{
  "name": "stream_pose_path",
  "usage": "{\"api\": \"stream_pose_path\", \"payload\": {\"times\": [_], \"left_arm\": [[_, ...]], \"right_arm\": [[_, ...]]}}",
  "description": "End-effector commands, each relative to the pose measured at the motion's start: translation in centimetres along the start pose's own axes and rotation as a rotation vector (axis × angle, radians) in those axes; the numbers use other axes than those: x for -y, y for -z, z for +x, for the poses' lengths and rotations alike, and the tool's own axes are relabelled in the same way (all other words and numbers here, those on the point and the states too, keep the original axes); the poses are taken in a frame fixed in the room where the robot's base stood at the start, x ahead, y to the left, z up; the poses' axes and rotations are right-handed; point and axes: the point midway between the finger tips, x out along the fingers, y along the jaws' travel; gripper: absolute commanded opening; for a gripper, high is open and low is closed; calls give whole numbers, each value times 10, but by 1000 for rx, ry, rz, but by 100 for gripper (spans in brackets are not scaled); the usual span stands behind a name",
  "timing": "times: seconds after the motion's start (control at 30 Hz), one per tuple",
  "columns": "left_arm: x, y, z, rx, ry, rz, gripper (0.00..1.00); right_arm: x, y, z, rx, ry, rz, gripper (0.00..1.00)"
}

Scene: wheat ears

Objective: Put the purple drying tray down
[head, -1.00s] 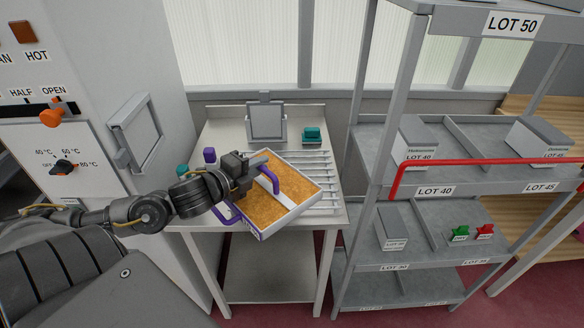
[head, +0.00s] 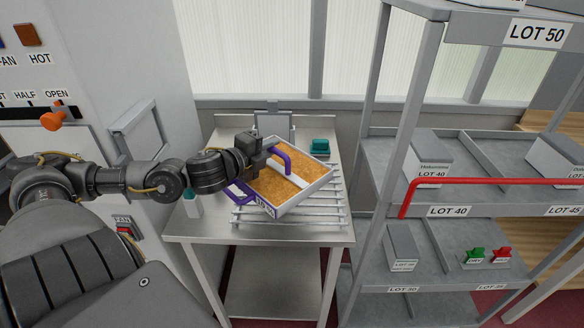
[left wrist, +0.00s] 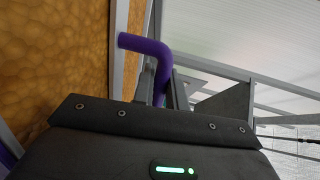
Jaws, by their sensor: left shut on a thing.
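The purple drying tray (head: 306,196) is a shallow light-walled tray with purple handles, filled with golden grain. It is over the wire rack (head: 290,220) on the steel table (head: 195,228), turned at an angle to the bars. I cannot tell whether it touches them. In the left wrist view the purple handle (left wrist: 150,48) rises from the jaws, with the grain (left wrist: 55,50) at left. My right gripper is not in view.
A teal object (head: 320,147) stands behind the tray, beside a grey upright panel (head: 274,124). A teal-topped white container (head: 193,205) stands at the table's left. A shelf with a red bar (head: 490,182) is close on the right. The control cabinet (head: 60,60) is left.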

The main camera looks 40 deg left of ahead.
Motion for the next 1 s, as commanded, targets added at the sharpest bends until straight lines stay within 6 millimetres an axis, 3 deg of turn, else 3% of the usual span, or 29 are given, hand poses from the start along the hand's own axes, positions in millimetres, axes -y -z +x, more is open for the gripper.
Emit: {"api": "stream_pose_path", "payload": {"times": [0.27, 0.37, 0.43, 0.6, 1.0], "left_arm": [[-1, -2, 40, -6, 10, -9, 0], [-6, -5, 66, -5, 8, -9, 0], [-23, -6, 79, -5, 3, -10, 0], [-44, -8, 104, -6, 4, -4, 0], [-60, -10, 122, -6, 3, -3, 0]], "right_arm": [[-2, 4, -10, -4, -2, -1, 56], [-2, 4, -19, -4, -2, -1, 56], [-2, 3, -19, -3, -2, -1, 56], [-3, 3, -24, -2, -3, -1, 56], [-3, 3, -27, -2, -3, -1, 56]]}}
